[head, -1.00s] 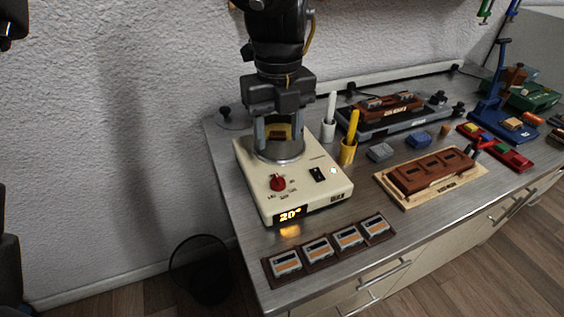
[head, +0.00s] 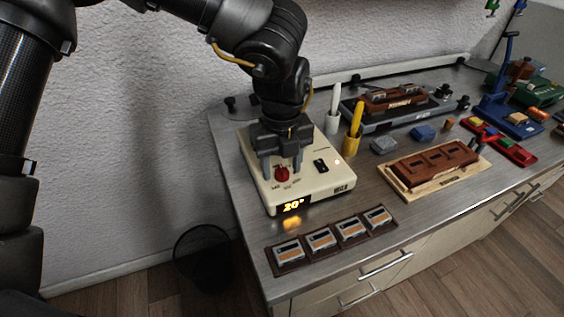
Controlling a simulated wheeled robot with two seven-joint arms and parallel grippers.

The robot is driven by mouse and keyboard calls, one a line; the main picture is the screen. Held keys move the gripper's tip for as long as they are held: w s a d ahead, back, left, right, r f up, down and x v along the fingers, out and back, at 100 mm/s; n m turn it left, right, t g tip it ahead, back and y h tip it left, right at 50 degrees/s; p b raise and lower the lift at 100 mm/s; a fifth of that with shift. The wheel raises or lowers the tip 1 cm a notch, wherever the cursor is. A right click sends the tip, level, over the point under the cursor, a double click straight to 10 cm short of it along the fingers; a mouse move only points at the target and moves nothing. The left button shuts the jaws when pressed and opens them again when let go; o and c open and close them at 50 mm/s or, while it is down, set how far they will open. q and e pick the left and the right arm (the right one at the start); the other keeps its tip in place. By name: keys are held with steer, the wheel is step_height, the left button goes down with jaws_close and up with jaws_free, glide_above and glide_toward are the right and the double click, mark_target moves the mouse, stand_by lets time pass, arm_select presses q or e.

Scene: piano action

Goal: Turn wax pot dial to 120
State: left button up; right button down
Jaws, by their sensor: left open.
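The cream wax pot unit (head: 322,189) stands at the left end of the bench. Its red dial (head: 282,174) is on the front part of the top, and the orange display (head: 292,206) on the front reads about 20. My left gripper (head: 282,176) points down over the unit. Its two fingers are open, one on each side of the red dial; I cannot tell whether they touch it. A black switch (head: 321,165) sits to the right of the dial. The metal pot is hidden behind my gripper. My right gripper is not in view.
A dark tray (head: 333,238) with several small blocks lies along the front edge. A brown slotted block (head: 434,168) lies further right. A dark bin (head: 203,258) stands on the floor at left.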

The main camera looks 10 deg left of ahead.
arm_select(q)
steer(key=shift+c, duration=1)
steer(key=c, duration=0.8)
steer(key=shift+o, duration=0.2)
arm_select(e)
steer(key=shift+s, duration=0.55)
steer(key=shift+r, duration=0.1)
